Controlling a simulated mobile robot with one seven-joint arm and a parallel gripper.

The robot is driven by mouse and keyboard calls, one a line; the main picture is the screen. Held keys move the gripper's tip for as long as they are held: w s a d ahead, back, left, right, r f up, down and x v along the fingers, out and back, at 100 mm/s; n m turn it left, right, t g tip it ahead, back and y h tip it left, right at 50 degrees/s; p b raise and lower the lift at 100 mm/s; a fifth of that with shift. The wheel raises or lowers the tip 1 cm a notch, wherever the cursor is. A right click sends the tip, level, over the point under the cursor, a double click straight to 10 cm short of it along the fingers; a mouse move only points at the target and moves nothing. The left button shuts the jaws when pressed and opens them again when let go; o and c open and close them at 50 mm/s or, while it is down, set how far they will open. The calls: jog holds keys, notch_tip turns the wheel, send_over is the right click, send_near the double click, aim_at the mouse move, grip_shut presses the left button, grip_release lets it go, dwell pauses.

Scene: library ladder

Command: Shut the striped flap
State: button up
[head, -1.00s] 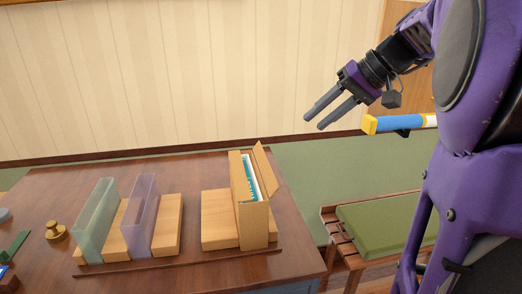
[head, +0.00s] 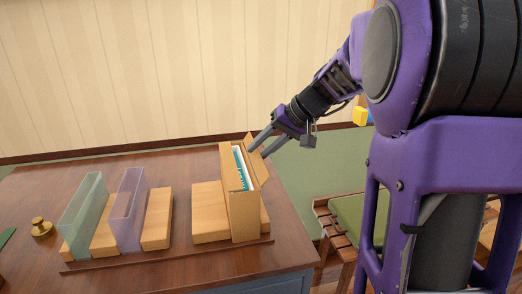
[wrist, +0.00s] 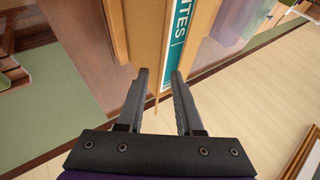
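A tall, narrow tan box (head: 243,216) stands upright on the desk in the head view, holding white and teal contents. Its tan flap (head: 259,168) stands open on the right side; I can make out no stripes on it. My gripper (head: 257,144) is at the box's top right, close by the flap, with its fingers pointing down and left. In the wrist view my gripper (wrist: 160,76) has its two fingers apart with nothing held between them. A teal label with white letters (wrist: 179,40) shows just past the fingertips. Whether a finger touches the flap is unclear.
A wooden block (head: 209,212) lies left of the box. Further left stand a clear purple holder (head: 127,212) and a clear green holder (head: 82,215), with a brass weight (head: 42,229) beyond. A slatted bench (head: 335,232) with a green cushion stands right of the desk.

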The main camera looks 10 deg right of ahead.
jog(key=shift+a+f, duration=0.15)
jog(key=shift+f, duration=0.05)
grip_shut()
dwell(1.4)
